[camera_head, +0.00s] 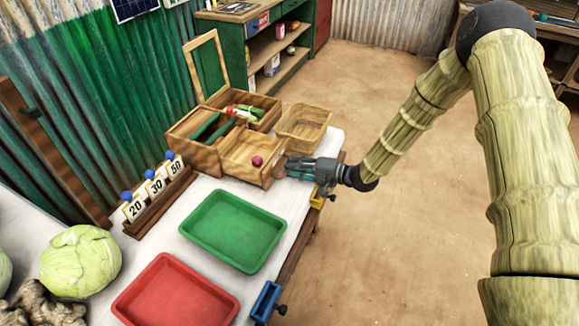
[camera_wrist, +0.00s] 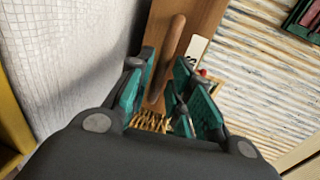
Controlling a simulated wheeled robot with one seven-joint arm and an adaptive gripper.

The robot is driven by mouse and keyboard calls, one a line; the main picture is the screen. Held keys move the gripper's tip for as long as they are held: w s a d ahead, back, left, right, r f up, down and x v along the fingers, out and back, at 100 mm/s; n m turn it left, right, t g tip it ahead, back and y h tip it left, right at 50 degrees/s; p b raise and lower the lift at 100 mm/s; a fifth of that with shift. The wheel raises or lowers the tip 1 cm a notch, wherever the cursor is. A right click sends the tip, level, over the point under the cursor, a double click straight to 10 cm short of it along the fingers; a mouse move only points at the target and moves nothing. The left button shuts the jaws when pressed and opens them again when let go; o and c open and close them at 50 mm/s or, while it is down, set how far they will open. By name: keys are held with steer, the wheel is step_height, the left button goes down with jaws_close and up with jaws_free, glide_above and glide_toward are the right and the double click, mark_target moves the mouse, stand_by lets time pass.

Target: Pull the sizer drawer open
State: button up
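A wooden sizer box (camera_head: 193,151) with several open compartments stands on the white table. Its front compartment or drawer (camera_head: 244,172) faces my gripper and is open at the top, with a purple-red ball (camera_head: 257,161) inside. I cannot tell how far it is drawn out. My gripper (camera_head: 288,167) is at its front face, at the right. In the wrist view my gripper (camera_wrist: 165,100) has its teal fingers apart. A brown rounded handle (camera_wrist: 174,45) on a wooden panel runs into the space between them. Contact with the handle is not clear.
A green tray (camera_head: 233,231) and a red tray (camera_head: 175,292) lie in front. A wooden basket (camera_head: 303,125) stands right of the box. Number cards (camera_head: 154,187) stand at left, near a cabbage (camera_head: 80,262). The floor (camera_head: 400,230) right of the table is clear.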

steer(key=v, duration=0.9)
steer(key=shift+d, duration=0.3)
steer(key=shift+s+a, duration=0.15)
